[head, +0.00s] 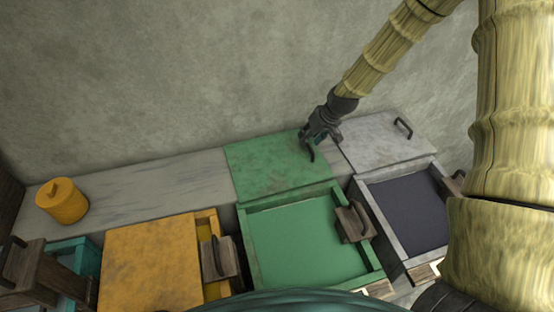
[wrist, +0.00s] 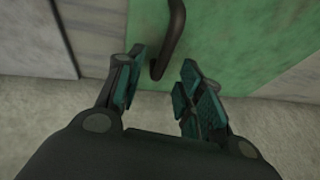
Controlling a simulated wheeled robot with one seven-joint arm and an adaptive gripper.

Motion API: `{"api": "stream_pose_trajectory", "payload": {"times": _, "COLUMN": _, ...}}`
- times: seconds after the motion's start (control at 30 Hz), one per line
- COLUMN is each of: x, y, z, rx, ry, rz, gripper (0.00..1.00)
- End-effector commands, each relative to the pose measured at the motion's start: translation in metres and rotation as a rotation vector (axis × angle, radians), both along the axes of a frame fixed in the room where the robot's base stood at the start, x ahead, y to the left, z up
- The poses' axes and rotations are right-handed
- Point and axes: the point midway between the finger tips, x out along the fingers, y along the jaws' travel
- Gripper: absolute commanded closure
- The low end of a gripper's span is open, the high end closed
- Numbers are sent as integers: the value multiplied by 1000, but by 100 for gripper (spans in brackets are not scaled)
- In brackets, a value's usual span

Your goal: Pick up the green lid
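The green lid (head: 268,165) lies flat on the grey ledge at the back, behind the open green box (head: 300,245). My gripper (head: 314,146) is over the lid's right edge, near the wall. In the wrist view, the lid's green surface (wrist: 235,45) lies beyond the fingers. Its dark curved handle (wrist: 174,38) reaches down between the fingertips. My gripper (wrist: 160,80) is open, with gaps visible beside the handle's near end. Whether a finger touches the handle cannot be told.
A grey lid (head: 385,148) with a dark handle lies just right of the green lid. An open grey box (head: 410,212) and a yellow-topped box (head: 148,260) flank the green box. A yellow canister (head: 63,202) stands at left. The ledge (head: 160,182) between is clear.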

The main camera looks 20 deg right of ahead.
Motion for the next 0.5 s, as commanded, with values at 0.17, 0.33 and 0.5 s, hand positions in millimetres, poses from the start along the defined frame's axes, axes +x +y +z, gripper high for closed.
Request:
{"api": "stream_pose_trajectory", "payload": {"times": 0.17, "x": 6, "y": 2, "z": -15, "rx": -1, "ry": 2, "rz": 0, "gripper": 62}}
{"api": "stream_pose_trajectory", "payload": {"times": 0.33, "x": 9, "y": 4, "z": -22, "rx": 0, "ry": 1, "rz": 0, "gripper": 62}}
{"api": "stream_pose_trajectory", "payload": {"times": 0.5, "x": 10, "y": 4, "z": -23, "rx": 0, "ry": 0, "rz": 0, "gripper": 62}}
